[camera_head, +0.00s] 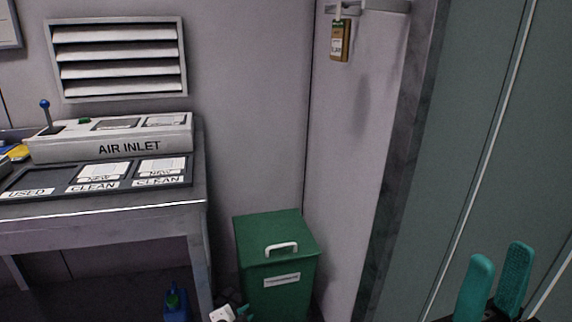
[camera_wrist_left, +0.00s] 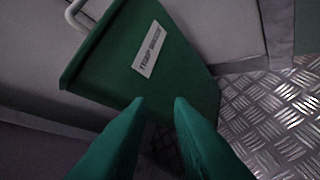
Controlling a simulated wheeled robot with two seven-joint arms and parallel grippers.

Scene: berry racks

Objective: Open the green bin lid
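The green bin (camera_head: 279,292) stands on the floor in the corner, right of the table. Its green lid (camera_head: 262,232) lies flat and closed, with a white handle (camera_head: 282,248) near the front edge. The bin's front and label also show in the left wrist view (camera_wrist_left: 185,60), with part of the handle (camera_wrist_left: 75,14) at upper left. My left gripper (camera_wrist_left: 160,100) is open and empty, pointing at the bin front below the label. In the head view only a bit of it (camera_head: 244,314) shows at the bottom edge. My right gripper (camera_head: 500,262) is open and empty at lower right, away from the bin.
A grey table (camera_head: 100,212) with an AIR INLET box (camera_head: 140,148) and card trays stands left of the bin. A blue bottle (camera_head: 176,303) sits below it. A wall and a pillar (camera_head: 395,170) close the bin's right side. Metal tread floor (camera_wrist_left: 275,115) lies beside the bin.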

